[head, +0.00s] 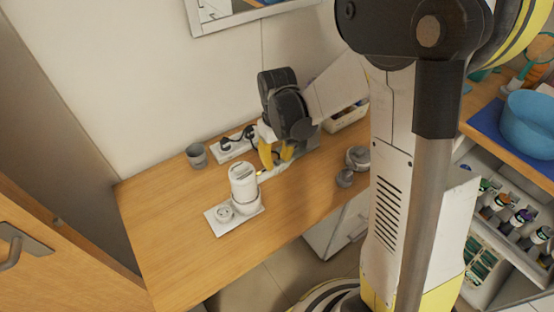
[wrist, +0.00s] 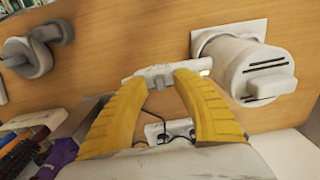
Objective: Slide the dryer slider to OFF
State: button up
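A narrow white strip (wrist: 165,74) with a raised middle part and a small yellow light at its right end lies on the wooden counter; it looks like the dryer's slider panel. In the head view the strip (head: 270,173) shows partly beside my gripper. My gripper (wrist: 165,80) has two yellow fingers, bowed apart, with a gap between the tips. In the head view my gripper (head: 274,160) points down over the counter. The tips overlap the strip in the wrist view; I cannot tell whether they touch it. The slider's exact position is unclear.
A white cylindrical device (head: 243,186) on a white plate stands left of my gripper, close by. A grey cup (head: 196,155) and a power strip (head: 232,148) with plugs lie behind. Grey round items (head: 357,157) lie to the right. The counter's left part is clear.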

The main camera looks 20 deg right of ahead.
aim_at(282, 161)
grip_shut()
jog(key=shift+w+d, duration=0.25)
jog(key=shift+d, duration=0.65)
jog(key=shift+o, duration=0.8)
grip_release()
jog(key=shift+a, duration=0.1)
notch_tip(282, 161, up, 12)
